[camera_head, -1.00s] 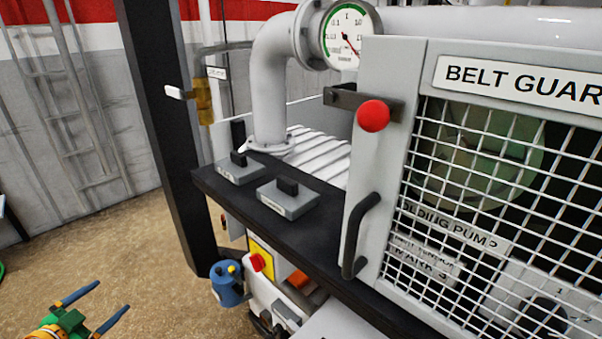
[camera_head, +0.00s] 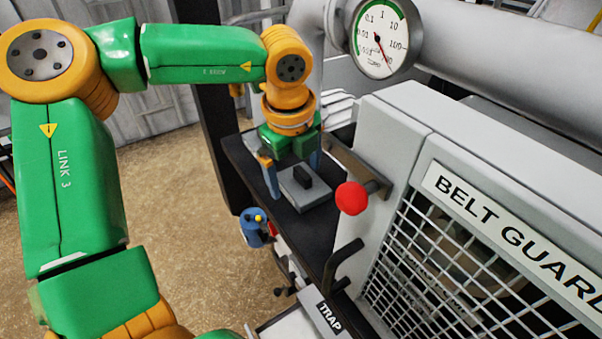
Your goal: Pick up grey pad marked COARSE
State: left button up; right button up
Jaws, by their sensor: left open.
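A grey pad (camera_head: 317,196) with a black block handle lies flat on the black shelf (camera_head: 308,238). No marking on it is readable from here, so I cannot tell whether it is the COARSE one. My left gripper (camera_head: 293,181) is open and points down over this pad. Its blue fingers are on either side of the pad's handle area, and nothing is held. Contact with the pad cannot be told. The second grey pad, seen earlier farther along the shelf, is hidden behind my left arm and gripper. My right gripper is not in view.
A red knob (camera_head: 351,198) on a dark bracket juts out just right of the pad. The belt guard (camera_head: 428,260) with its black handle (camera_head: 340,264) stands to the right. A pressure gauge (camera_head: 380,39) and pipes are above. A blue can (camera_head: 251,232) is below the shelf's left edge.

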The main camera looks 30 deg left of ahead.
pick_arm(q)
jog(key=shift+w+f, duration=0.15)
jog(key=shift+f, duration=0.3)
jog(key=shift+w+d+f, duration=0.25)
jog(key=shift+w+d, duration=0.1)
jog(key=shift+d, duration=0.05)
jog(key=c, duration=1.3)
